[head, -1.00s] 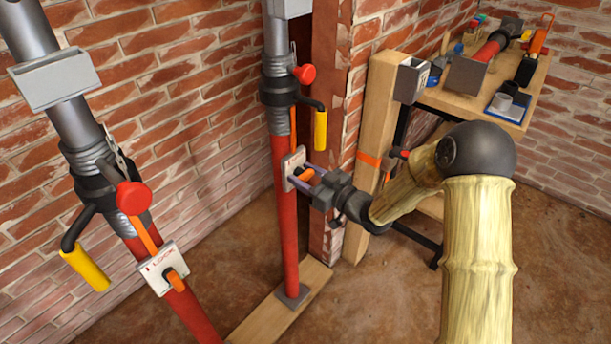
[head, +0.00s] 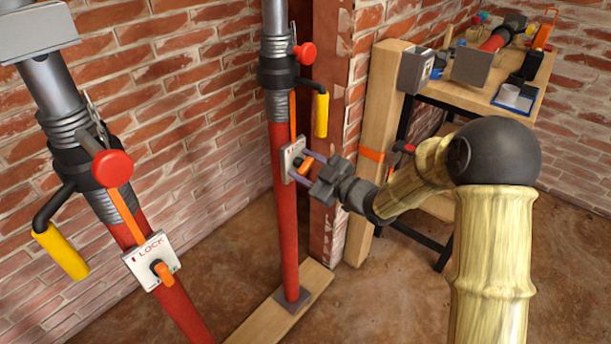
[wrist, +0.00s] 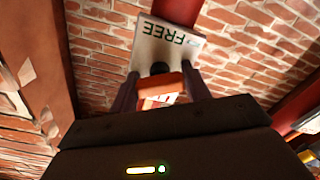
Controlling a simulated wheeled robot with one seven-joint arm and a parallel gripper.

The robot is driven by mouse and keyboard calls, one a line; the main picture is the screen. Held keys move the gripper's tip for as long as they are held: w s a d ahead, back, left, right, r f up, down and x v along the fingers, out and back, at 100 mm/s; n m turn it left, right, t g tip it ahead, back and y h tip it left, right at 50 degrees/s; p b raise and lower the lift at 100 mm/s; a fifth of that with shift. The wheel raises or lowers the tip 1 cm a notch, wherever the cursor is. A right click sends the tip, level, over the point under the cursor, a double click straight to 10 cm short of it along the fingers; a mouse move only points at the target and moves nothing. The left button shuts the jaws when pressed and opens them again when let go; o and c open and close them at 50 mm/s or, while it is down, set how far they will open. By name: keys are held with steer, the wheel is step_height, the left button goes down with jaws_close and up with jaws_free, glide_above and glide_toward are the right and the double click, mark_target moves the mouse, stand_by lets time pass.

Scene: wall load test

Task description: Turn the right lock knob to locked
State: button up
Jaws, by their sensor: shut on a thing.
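The right lock plate (head: 290,158) is a small white plate on the right red prop (head: 285,225). Its orange knob (head: 303,165) sits between the fingers of my gripper (head: 304,163), which is shut on it. In the wrist view the plate (wrist: 168,46) reads "FREE" in green, and the orange knob (wrist: 168,84) lies between the two dark fingers (wrist: 162,88). The fingers and palm hide part of the plate, so the knob's setting is hard to read.
The left prop carries a white plate (head: 150,260) reading "LOCK" with an orange knob (head: 163,273). A yellow-handled crank (head: 321,115) hangs just above my gripper. A wooden post (head: 376,140) and a workbench (head: 470,92) with tools stand to the right. A wooden sill (head: 270,318) lies on the floor.

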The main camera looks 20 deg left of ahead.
steer(key=n+b, duration=0.3)
steer(key=b, duration=0.1)
steer(key=shift+f+n, duration=0.4)
steer(key=n+b, duration=0.3)
steer(key=b, duration=0.1)
steer(key=shift+n+b, duration=0.3)
steer(key=shift+b, duration=0.1)
steer(key=n+b, duration=0.2)
steer(key=b, duration=0.1)
steer(key=shift+r+n+b, duration=0.2)
steer(key=shift+n+b, duration=0.9)
steer(key=shift+n, duration=0.2)
steer(key=o, duration=1)
steer(key=shift+r, duration=0.15)
steer(key=shift+c, duration=0.2)
steer(key=shift+d, duration=0.15)
